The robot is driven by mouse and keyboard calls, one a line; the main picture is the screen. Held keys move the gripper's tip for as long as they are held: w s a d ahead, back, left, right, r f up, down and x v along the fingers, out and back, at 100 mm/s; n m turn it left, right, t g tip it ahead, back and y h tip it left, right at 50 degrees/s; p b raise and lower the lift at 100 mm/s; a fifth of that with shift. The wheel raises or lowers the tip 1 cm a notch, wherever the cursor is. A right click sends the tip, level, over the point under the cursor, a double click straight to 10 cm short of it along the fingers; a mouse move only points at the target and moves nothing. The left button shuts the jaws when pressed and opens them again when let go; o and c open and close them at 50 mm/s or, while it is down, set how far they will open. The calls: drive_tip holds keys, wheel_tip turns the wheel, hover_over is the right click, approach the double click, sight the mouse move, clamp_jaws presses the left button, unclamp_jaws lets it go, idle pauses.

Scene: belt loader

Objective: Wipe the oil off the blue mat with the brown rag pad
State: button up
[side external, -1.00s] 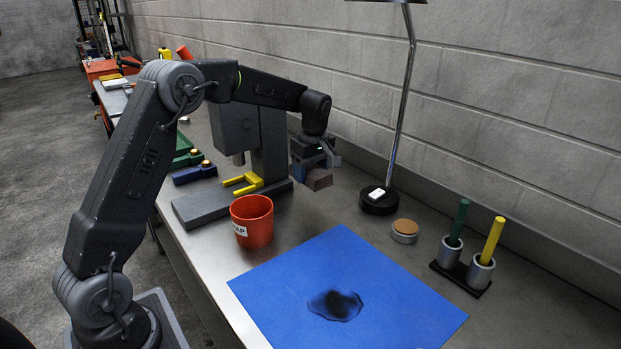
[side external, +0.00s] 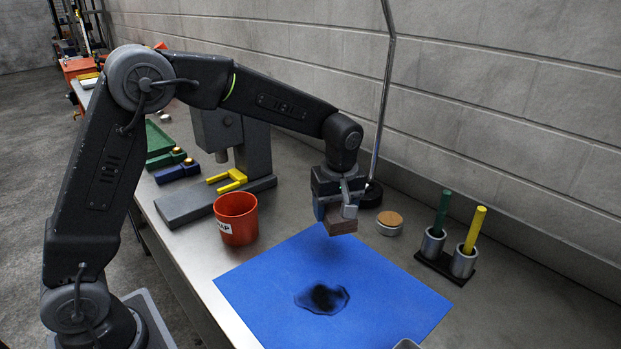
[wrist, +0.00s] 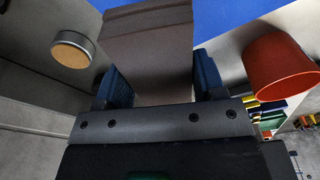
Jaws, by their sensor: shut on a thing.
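The blue mat (side external: 265,290) lies flat on the grey bench, with a dark oil patch (side external: 322,298) near its middle. My gripper (side external: 339,208) is shut on the brown rag pad (side external: 341,224) and holds it above the back edge of the mat, apart from the oil. In the wrist view the pad (wrist: 150,55) sits between the two blue fingers of my gripper (wrist: 160,85). A strip of the mat (wrist: 225,15) shows beyond it, and the oil is hidden there.
A red cup (side external: 237,220) stands left of the mat. A round tin with a tan top (side external: 390,222) and a holder with green and yellow sticks (side external: 447,255) stand to the right. A lamp pole (side external: 383,110) rises behind my gripper.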

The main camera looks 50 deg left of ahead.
sight(308, 290)
drive_tip(key=s+d+f+m, duration=0.1)
drive_tip(key=s+d+m, duration=0.3)
drive_tip(key=s+d, duration=0.65)
drive_tip(key=shift+w+d+f, duration=0.3)
drive_tip(key=shift+f, duration=0.75)
drive_tip(key=shift+w+d+f, duration=0.25)
drive_tip(key=shift+w+f, duration=0.05)
drive_tip(key=shift+f, duration=0.8)
drive_tip(key=shift+w+d+f, duration=0.3)
drive_tip(key=shift+f, duration=0.75)
drive_tip(key=shift+a+f, duration=0.6)
drive_tip(key=shift+f, duration=0.35)
drive_tip(key=shift+c, duration=0.2)
drive_tip(key=shift+a, duration=3)
drive_tip(key=shift+s+a, duration=0.2)
drive_tip(key=shift+s+d, duration=0.2)
drive_tip(key=shift+s, duration=0.4)
drive_tip(key=shift+d, duration=3.45)
drive_tip(key=shift+s+d, duration=0.15)
drive_tip(key=shift+d, duration=0.1)
drive_tip(key=shift+s+a, duration=0.2)
drive_tip(key=shift+s, duration=0.4)
drive_tip(key=shift+a, duration=3.45)
drive_tip(key=shift+a+r, duration=0.15)
drive_tip(key=shift+a, duration=0.1)
wheel_tip(308, 290, up, 8)
